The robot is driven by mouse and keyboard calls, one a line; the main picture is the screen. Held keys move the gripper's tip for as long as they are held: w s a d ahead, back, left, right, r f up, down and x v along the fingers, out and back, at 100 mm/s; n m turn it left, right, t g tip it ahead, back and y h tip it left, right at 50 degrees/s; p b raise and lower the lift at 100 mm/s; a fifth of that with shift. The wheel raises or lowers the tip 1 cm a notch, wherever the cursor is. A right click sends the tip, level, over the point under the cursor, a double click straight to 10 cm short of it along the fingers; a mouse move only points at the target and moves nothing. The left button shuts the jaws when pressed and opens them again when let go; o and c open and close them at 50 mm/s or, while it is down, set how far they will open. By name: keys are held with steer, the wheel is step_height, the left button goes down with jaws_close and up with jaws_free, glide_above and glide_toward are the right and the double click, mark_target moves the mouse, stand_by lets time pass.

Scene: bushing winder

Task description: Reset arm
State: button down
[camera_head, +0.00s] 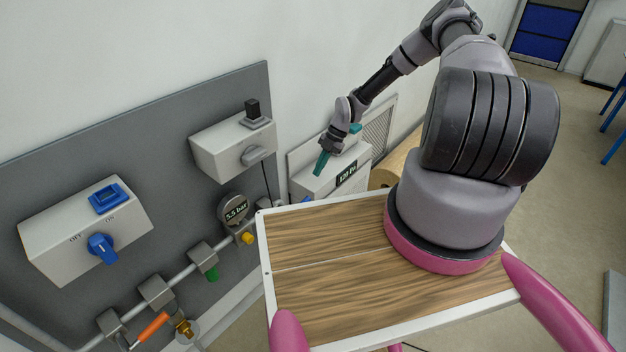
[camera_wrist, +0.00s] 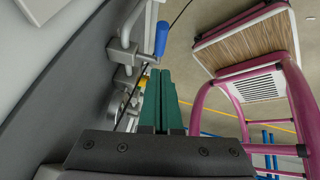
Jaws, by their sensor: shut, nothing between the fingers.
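My gripper (camera_head: 320,163) has green fingers and hangs on my outstretched arm near the wall, close to a white box (camera_head: 310,184) with a display reading about 120. The fingers overlap this box in the head view; I cannot tell whether they touch it. In the wrist view the green fingers (camera_wrist: 163,98) lie side by side, shut, with nothing between them.
A grey wall panel (camera_head: 215,112) carries a white box with a blue ON/OFF knob (camera_head: 102,248), a white switch box (camera_head: 222,147), a gauge (camera_head: 234,211) reading 5.5 bar and piped valves, including an orange handle (camera_head: 152,327). A blue handle (camera_wrist: 161,38) shows beside the fingers.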

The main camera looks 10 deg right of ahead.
steer(key=s+d+r+m+t+h, duration=0.2)
steer(key=r+m, duration=0.5)
steer(key=r, duration=1.2)
steer(key=s+d+r+m+t+h, duration=0.1)
steer(key=d+r+m+h, duration=0.4)
steer(key=r, duration=1.4)
steer(key=s+a+r+m+t+y, duration=0.1)
steer(key=s+r+m, duration=0.4)
steer(key=r, duration=0.2)
steer(key=s+a+r+m+t, duration=0.2)
steer(key=s+r+m, duration=0.25)
steer(key=r, duration=0.35)
steer(key=s+a+r+m+t+y, duration=0.1)
steer(key=s+r+m, duration=0.2)
steer(key=s, duration=0.4)
steer(key=s+r+m+t+y, duration=0.1)
steer(key=s+r+m+t, duration=0.1)
steer(key=s+r+m, duration=0.2)
steer(key=shift+s+a+m, duration=0.35)
steer(key=shift+s+m, duration=0.6)
steer(key=shift+s, duration=1)
